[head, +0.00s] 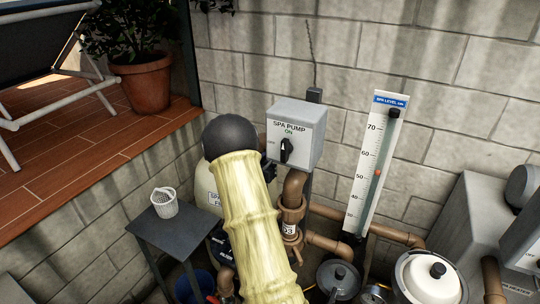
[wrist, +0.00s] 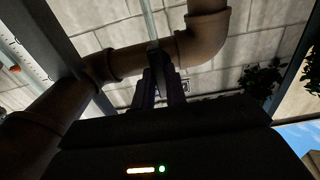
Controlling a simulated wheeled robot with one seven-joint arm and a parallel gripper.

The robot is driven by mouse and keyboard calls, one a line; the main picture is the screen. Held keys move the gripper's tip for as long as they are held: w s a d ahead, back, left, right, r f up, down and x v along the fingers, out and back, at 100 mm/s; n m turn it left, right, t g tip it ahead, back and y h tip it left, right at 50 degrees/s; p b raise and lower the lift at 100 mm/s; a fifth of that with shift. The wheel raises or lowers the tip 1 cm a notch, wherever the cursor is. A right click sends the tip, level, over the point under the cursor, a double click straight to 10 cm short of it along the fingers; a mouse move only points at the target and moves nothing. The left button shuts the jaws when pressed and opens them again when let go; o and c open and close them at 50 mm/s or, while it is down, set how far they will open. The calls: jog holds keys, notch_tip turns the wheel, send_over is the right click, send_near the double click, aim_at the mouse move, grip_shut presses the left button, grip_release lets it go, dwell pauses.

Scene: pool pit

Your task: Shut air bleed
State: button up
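I cannot make out an air bleed with certainty in either view. The pale tank (head: 206,194) with a partly readable "SPA" label stands behind my arm, which hides much of it. In the head view my gripper is hidden. In the wrist view the dark fingers of my gripper (wrist: 164,86) point up towards a thick brown pipe (wrist: 140,60). A narrow dark upright piece (wrist: 154,54) shows at the fingertips. It is too dark to tell whether the fingers touch or hold it.
The grey spa pump box (head: 297,130) has a black knob (head: 287,150). Right of it stand the level gauge (head: 376,160), brown pipes (head: 330,243) and a white-lidded vessel (head: 428,276).

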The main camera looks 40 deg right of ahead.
grip_shut()
jog(key=shift+f, duration=0.1)
jog(key=m+b, duration=1.8)
jog(key=b, duration=0.9)
dwell(0.3)
jog(key=o, duration=0.7)
grip_release()
